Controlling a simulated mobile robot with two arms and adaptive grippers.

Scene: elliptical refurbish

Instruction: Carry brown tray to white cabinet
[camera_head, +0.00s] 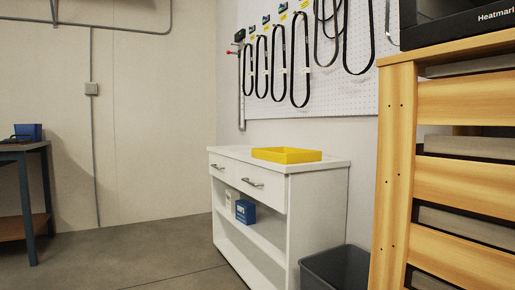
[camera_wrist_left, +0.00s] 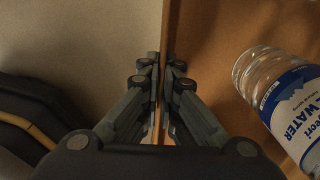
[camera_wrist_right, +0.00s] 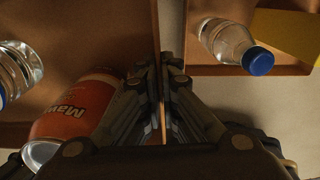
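The brown tray's inner floor shows in the left wrist view (camera_wrist_left: 215,30), with a water bottle (camera_wrist_left: 285,95) lying in it. In the right wrist view the tray (camera_wrist_right: 100,35) holds a red-orange can (camera_wrist_right: 75,110) and part of a clear bottle (camera_wrist_right: 15,70). My left gripper (camera_wrist_left: 163,75) is shut on one tray wall. My right gripper (camera_wrist_right: 160,75) is shut on a wall at the other side. The white cabinet (camera_head: 318,220) stands ahead in the head view, with a yellow tray (camera_head: 287,155) on top. The brown tray and both grippers are outside the head view.
A second brown tray or box (camera_wrist_right: 200,70) with a blue-capped bottle (camera_wrist_right: 228,42) lies close beside my right gripper. A grey bin (camera_head: 335,268) and a wooden crate stack (camera_head: 398,170) stand right of the cabinet. The floor (camera_head: 150,262) left of it is clear.

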